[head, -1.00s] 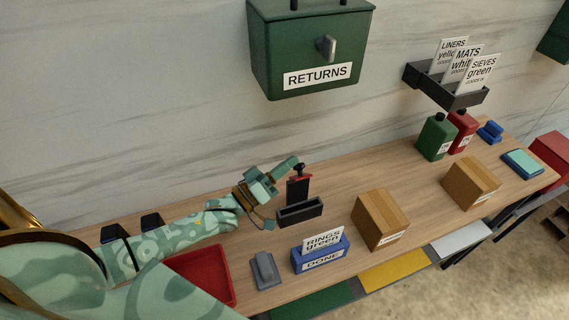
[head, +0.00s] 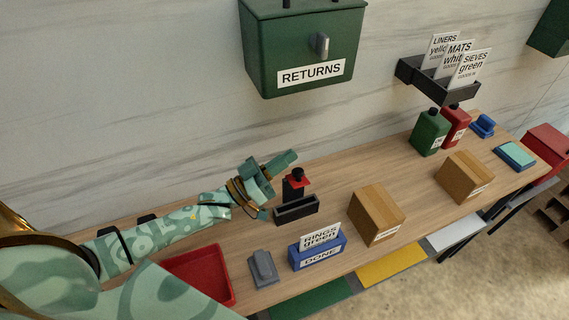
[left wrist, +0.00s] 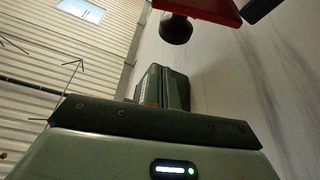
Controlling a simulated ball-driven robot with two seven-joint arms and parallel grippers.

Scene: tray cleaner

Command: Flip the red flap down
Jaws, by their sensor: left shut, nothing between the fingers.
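The red flap (head: 300,182) is at the top of a dark post on a black open-topped holder (head: 297,209), at the back of the bench. A black knob (head: 297,174) is on it. My left gripper (head: 288,158) is shut and empty, just above and behind the flap, apart from it in the head view. In the left wrist view, the red flap (left wrist: 208,9) and its black knob (left wrist: 175,28) show at the top edge, beyond my green fingers (left wrist: 163,88). The flap's exact tilt is hard to tell. My right gripper is not in view.
A green RETURNS box (head: 305,45) hangs on the wall above. A blue DONE holder (head: 318,252), a grey block (head: 263,268), a red tray (head: 203,275) and a cardboard box (head: 376,213) stand nearby. Green and red bottles (head: 430,132) stand to the right.

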